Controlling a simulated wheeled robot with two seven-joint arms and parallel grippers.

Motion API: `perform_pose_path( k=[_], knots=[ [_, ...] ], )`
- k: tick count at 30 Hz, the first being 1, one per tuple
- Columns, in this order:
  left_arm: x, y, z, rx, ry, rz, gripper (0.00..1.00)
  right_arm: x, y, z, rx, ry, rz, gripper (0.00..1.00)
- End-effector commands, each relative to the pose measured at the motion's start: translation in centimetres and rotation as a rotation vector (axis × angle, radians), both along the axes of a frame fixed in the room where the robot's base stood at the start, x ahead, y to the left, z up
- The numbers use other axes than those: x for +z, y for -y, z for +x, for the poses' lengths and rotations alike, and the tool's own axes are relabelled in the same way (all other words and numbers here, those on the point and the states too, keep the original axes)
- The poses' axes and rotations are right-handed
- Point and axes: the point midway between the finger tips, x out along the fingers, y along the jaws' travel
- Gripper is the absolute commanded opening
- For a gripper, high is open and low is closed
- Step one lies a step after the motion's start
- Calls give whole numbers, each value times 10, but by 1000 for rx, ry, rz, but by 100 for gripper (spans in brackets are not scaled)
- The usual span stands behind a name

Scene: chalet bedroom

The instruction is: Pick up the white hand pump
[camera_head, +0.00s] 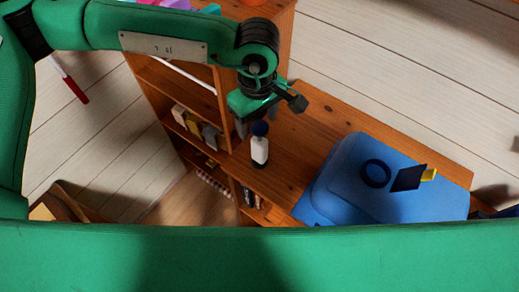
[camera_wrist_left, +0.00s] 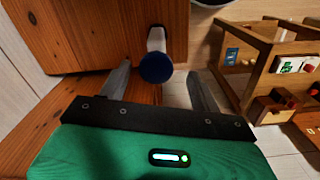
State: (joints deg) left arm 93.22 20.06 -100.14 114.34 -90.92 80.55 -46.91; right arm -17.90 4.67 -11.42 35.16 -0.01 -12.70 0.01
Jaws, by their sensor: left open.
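The white hand pump (camera_head: 260,150) has a white body and a dark blue top. It stands on the wooden surface near its left edge, beside the shelves. In the left wrist view, the pump (camera_wrist_left: 156,40) is seen from above, with its round blue top (camera_wrist_left: 156,68) between the two fingers in the picture. My left gripper (camera_head: 257,121) is open and empty, just behind and above the pump in the head view. Its fingers also show in the left wrist view (camera_wrist_left: 159,72), apart on either side of the blue top. I cannot tell whether they touch it. My right gripper is not in view.
A blue case (camera_head: 335,190) lies right of the pump, with a dark ring (camera_head: 376,173) and a dark and yellow item (camera_head: 408,178) on it. Wooden shelves (camera_head: 190,88) with small items stand to the left. Bare wood (camera_head: 305,125) lies between pump and case.

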Motion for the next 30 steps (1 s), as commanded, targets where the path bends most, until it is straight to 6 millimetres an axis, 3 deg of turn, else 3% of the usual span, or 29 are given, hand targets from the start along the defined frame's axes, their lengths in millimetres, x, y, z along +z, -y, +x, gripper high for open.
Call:
perform_pose_path(
  k=[3, 6, 15, 22, 23, 30],
  knots=[
    [-5, 1, 1, 0, -1, 1, 64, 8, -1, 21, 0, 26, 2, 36],
    [-14, 2, 2, -1, -1, 2, 64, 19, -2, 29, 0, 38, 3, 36],
    [-50, 3, 5, 0, 0, 0, 64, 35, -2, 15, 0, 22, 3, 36],
    [-53, 3, 5, 0, 1, 0, 64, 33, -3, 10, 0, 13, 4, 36],
    [-53, 3, 5, 0, 1, 0, 62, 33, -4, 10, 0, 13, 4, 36],
    [-53, 3, 5, 0, 1, 0, 15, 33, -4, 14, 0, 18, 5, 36]
  ],
)
